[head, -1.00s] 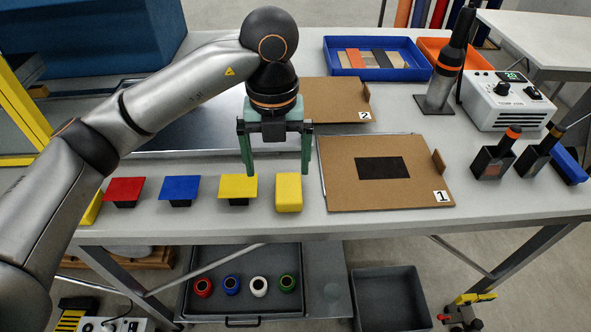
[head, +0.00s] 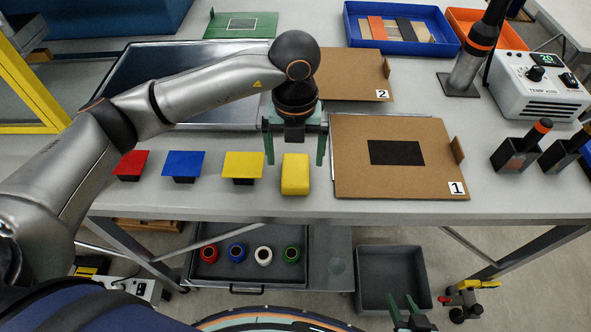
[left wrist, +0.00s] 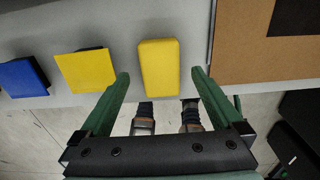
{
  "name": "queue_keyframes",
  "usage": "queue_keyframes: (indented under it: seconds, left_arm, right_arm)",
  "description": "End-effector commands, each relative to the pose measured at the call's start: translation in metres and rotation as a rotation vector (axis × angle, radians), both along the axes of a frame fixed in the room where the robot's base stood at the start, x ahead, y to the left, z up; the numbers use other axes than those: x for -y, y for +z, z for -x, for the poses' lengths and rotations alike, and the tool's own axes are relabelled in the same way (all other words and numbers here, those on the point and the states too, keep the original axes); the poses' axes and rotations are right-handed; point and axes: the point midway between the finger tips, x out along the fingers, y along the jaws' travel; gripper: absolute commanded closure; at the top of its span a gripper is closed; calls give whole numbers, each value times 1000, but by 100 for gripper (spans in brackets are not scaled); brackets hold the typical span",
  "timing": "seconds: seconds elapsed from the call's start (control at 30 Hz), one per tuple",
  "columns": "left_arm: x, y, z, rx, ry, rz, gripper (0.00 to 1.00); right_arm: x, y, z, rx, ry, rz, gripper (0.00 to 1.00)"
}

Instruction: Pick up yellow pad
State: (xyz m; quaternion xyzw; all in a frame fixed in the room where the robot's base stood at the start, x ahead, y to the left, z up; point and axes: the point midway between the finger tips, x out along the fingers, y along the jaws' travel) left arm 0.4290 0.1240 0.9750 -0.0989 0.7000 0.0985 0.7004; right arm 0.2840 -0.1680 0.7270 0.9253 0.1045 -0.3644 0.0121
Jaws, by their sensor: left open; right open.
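Two yellow things lie side by side at the table's front edge. One is a rounded yellow block (head: 295,174), also in the left wrist view (left wrist: 159,66). The other is a flat yellow square (head: 243,164) on a black base, left of the block; the left wrist view shows it too (left wrist: 86,70). My left gripper (head: 295,162) is open, pointing down, with its fingers to either side of the yellow block in the picture. In the left wrist view the block shows between the fingertips (left wrist: 160,74), with gaps at both sides. My right gripper (head: 411,306) is open, low at the bottom edge.
Blue (head: 184,163) and red (head: 131,163) squares stand further left. Brown board 1 (head: 350,185) lies close to the right of the block, and board 2 (head: 352,68) behind. A drawer of coloured rings (head: 212,275) and a grey bin (head: 392,252) sit below the tabletop.

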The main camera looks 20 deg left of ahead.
Motion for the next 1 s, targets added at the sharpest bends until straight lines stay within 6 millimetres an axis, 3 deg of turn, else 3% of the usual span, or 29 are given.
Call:
queue_keyframes:
  seconds: [0.23,0.53,1.0]
  left_arm:
    - [2,-35,6,-4,1,-2,0]
    - [2,-41,6,0,0,0,0]
    - [2,-41,6,0,0,0,52]
  right_arm:
    - [0,9,-1,2,0,0,60]
    - [0,9,-2,3,1,0,60]
    - [0,9,-2,4,0,0,60]
